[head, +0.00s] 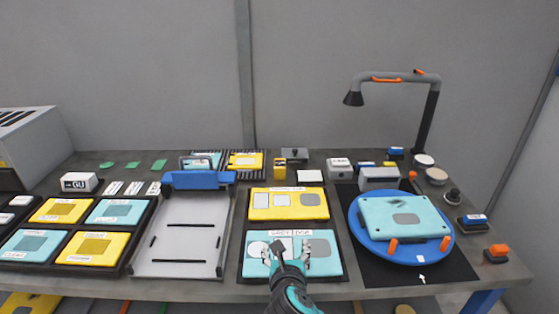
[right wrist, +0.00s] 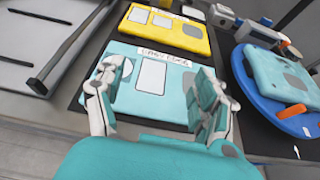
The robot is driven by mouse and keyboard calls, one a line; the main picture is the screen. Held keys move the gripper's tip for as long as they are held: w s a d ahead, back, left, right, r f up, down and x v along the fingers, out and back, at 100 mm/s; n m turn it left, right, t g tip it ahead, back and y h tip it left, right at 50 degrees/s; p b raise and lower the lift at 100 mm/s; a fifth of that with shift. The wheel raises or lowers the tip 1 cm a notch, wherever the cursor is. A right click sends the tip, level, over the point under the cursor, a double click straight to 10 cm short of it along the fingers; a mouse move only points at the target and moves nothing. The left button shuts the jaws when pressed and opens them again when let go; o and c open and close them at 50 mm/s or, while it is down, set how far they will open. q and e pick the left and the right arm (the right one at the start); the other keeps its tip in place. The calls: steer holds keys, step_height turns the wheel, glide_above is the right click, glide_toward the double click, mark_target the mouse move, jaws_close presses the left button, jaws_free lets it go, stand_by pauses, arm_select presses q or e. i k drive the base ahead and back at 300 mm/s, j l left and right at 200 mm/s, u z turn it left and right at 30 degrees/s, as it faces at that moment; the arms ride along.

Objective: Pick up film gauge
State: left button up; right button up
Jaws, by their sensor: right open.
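I cannot tell for sure which item is the film gauge. My right gripper (head: 290,255) is open over the teal board (head: 320,274) at the front middle of the table. In the right wrist view its two fingers stand apart on either side of this board (right wrist: 130,110), with nothing between them that I can see gripped. The board bears a label strip, a white disc, a pale rectangle (right wrist: 151,76) and a grey rounded patch. I cannot tell whether the fingertips touch it. My left gripper is not in view.
A yellow board (head: 287,215) lies just behind. A grey tray with a blue clamp (head: 198,181) is to the left. A blue round turntable (head: 358,222) with a teal plate is to the right, under a lamp arm (head: 433,110). Small blocks line the back.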

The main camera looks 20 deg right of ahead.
mark_target(281, 169)
steer(key=i+l, duration=0.2)
steer(key=i, duration=0.3)
steer(key=i+l, duration=0.25)
steer(key=i, duration=0.25)
